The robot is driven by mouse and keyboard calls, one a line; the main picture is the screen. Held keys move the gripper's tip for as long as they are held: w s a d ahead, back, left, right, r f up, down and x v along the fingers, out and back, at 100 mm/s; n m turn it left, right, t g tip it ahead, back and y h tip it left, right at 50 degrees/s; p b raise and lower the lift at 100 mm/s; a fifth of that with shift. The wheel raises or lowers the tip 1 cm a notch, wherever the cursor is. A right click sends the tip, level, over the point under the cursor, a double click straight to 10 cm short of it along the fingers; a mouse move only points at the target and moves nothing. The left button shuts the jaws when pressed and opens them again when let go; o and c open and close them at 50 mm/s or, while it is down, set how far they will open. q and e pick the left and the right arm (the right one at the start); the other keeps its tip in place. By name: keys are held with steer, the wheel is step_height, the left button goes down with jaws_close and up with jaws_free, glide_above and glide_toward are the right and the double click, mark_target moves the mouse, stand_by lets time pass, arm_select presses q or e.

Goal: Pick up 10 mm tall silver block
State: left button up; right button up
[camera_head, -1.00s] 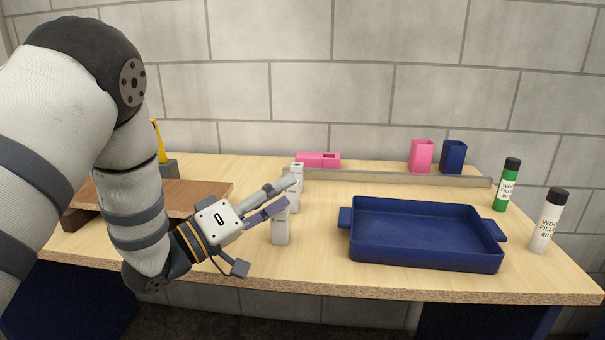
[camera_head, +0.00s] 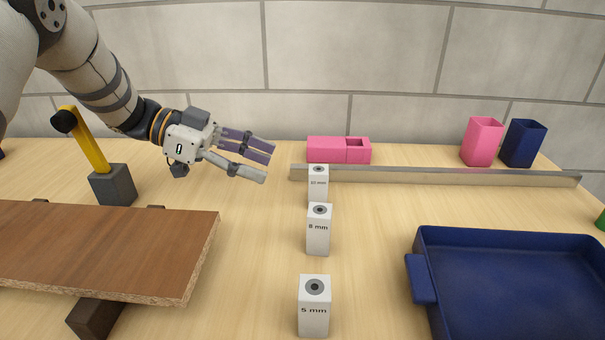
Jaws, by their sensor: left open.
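The silver block labelled 10 mm (camera_head: 318,184) stands upright at the back of a row of three, close in front of the metal rail. The 8 mm block (camera_head: 319,232) stands in front of it and the 5 mm block (camera_head: 314,308) is nearest. My left gripper (camera_head: 268,164) is open and empty, to the left of the 10 mm block, its fingers pointing right towards it. A gap shows between the fingertips and the block. My right gripper is out of view.
A metal rail (camera_head: 440,176) runs along the back, with a pink box (camera_head: 335,150), a pink cup (camera_head: 480,143) and a blue cup (camera_head: 523,145) behind it. A blue tray (camera_head: 422,280) is at right. A brown board (camera_head: 110,250) and yellow-handled tool (camera_head: 92,150) are at left.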

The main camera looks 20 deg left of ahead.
mark_target(318, 183)
arm_select(q)
steer(key=x, duration=1.1)
steer(key=shift+d+r, duration=0.15)
steer(key=shift+d, duration=0.25)
jaws_close()
